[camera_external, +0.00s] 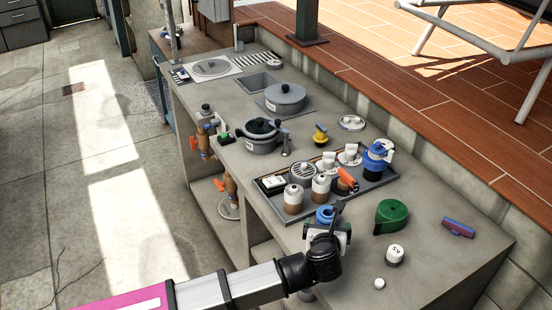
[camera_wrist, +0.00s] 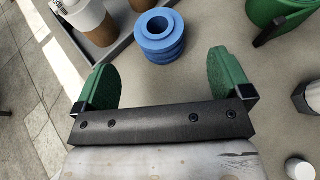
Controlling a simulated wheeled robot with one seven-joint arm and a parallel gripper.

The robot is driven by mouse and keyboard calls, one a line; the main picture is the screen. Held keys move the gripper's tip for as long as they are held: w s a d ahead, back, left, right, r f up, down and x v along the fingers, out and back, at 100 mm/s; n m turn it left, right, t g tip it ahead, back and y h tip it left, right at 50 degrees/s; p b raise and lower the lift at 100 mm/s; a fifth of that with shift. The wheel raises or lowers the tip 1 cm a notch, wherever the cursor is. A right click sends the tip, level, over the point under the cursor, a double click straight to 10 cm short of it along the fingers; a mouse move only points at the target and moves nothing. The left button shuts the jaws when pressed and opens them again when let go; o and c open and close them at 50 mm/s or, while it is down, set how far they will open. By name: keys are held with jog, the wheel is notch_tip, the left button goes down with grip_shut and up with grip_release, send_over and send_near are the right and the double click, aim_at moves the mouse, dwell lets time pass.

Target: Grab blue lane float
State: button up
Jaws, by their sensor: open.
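The blue lane float (camera_wrist: 160,36) is a ribbed blue ring with a hole through its middle, standing on the concrete counter close to the tray's edge. In the external view the blue float (camera_external: 325,214) shows just beyond my gripper, which partly covers it. My gripper (camera_wrist: 162,75) is open, its two green-padded fingers apart with nothing between them. In the wrist view the float lies ahead of the fingertips, roughly centred between them and apart from both. The gripper also shows in the external view (camera_external: 328,232), over the counter's near part.
A grey tray (camera_external: 283,217) with jars, an orange-handled item and a blue-topped container (camera_external: 377,160) lies beyond the float. A green tape-like case (camera_external: 391,215), a labelled jar (camera_external: 395,255), a small white knob (camera_external: 379,283) and a purple-blue item (camera_external: 458,228) stand to the right.

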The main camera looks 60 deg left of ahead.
aim_at(327, 219)
jog(key=shift+x, duration=3.5)
jog(key=shift+f, duration=0.1)
jog(key=c, duration=1)
